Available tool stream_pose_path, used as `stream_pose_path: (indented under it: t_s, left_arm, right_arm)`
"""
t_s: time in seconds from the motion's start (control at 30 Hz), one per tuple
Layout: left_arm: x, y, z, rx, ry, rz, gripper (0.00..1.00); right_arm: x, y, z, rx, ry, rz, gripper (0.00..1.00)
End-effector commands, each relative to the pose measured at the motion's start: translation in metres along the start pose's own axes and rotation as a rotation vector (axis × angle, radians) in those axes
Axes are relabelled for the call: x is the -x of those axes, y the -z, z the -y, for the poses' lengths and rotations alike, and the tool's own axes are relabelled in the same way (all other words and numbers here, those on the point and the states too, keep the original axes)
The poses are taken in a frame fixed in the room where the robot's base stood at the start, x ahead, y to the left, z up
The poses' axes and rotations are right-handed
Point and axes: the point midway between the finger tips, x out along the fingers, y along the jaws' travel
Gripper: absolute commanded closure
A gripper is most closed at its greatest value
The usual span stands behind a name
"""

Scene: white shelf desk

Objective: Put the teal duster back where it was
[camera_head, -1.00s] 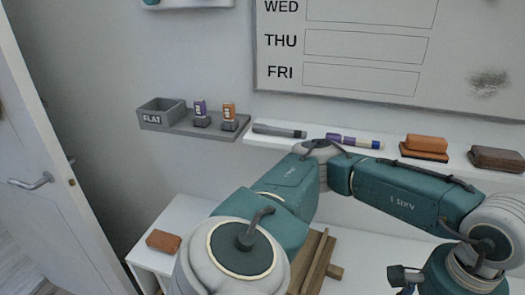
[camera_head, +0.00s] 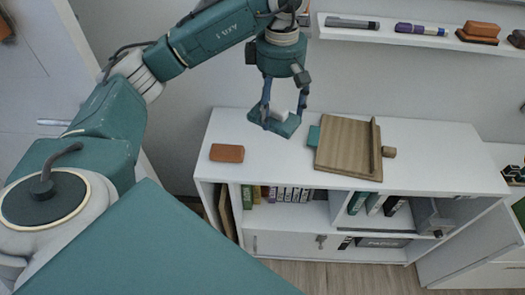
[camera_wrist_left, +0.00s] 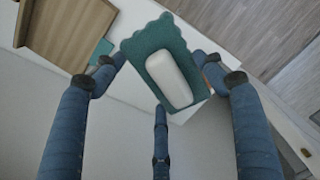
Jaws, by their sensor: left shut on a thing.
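The teal duster (camera_head: 288,128), a teal pad with a white grip, is held over the back of the white desk top. My left gripper (camera_head: 283,112) is shut on it, pointing down, with fingers on both sides. In the left wrist view the duster (camera_wrist_left: 150,48) has a wavy edge and its white grip faces the camera. I cannot tell whether its underside touches the desk. My right gripper is not in view.
A wooden board (camera_head: 345,145) lies right of the duster, with a teal piece (camera_head: 313,136) partly under its edge. An orange-brown block (camera_head: 227,153) lies left. Markers and an orange eraser (camera_head: 480,30) sit on the wall ledge. The desk's right part is clear.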

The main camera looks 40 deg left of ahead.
Motion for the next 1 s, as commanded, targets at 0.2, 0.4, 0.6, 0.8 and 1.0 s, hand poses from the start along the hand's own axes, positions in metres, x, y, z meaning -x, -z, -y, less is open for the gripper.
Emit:
stream_pose_path:
  t_s: [0.2,0.4,0.6,0.8,1.0]
  left_arm:
    - [0.005,0.034,-0.021,0.438,0.024,0.006,0.5]
    - [-0.024,0.038,-0.022,0.512,0.036,0.006,0.5]
    - [-0.073,0.038,-0.019,0.509,0.037,0.003,0.5]
    - [-0.123,0.037,-0.019,0.51,0.034,0.004,0.5]
    - [-0.148,0.036,-0.02,0.508,0.03,0.006,0.5]
  right_arm:
    - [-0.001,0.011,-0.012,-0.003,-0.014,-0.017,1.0]
    - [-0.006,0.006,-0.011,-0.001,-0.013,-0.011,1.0]
    - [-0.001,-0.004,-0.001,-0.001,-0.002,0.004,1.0]
    - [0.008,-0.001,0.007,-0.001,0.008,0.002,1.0]
    - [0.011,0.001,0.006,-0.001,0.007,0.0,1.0]
